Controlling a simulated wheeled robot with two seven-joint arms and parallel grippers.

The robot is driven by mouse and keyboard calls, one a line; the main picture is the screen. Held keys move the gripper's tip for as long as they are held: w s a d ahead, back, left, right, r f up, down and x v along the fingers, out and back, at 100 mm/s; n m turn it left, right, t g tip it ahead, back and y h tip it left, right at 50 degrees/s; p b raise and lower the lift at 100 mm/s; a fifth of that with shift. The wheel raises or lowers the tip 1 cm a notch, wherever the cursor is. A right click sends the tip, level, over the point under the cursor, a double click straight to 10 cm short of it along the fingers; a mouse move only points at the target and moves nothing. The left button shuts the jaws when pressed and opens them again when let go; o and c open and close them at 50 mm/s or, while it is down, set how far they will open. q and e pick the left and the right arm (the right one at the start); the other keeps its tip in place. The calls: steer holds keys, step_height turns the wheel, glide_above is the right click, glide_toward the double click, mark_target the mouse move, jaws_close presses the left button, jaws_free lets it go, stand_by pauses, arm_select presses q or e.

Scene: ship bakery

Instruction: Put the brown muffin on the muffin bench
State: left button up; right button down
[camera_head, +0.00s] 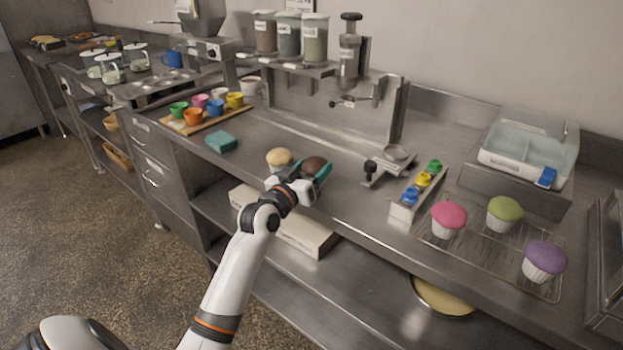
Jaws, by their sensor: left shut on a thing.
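The brown muffin (314,164) is at the end of my left arm, near the front edge of the steel counter. My left gripper (308,179) is shut on it, and the gripper hides its lower part. A cream-topped muffin (279,157) is just left of the gripper on the counter. A wire rack (482,262) on the right, which may be the muffin bench, carries a pink muffin (449,217), a green muffin (504,211) and a purple muffin (544,259). My right gripper is not in view.
A steel holder with blue, yellow and green caps (422,181) stands between my gripper and the rack. A teal sponge (221,142) and a wooden board (214,123) with coloured cups are to the left. A lidded clear container (527,147) is behind the rack.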

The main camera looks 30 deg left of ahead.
arm_select(q)
steer(key=shift+f, duration=1)
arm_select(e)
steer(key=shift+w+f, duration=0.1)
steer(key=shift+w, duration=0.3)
arm_select(q)
steer(key=shift+f, duration=0.1)
steer(key=o, duration=0.8)
steer(key=shift+c, duration=0.2)
steer(key=shift+s, duration=0.1)
steer(key=s, duration=1.1)
steer(key=shift+s+d+b, duration=0.25)
steer(key=shift+s+b, duration=0.15)
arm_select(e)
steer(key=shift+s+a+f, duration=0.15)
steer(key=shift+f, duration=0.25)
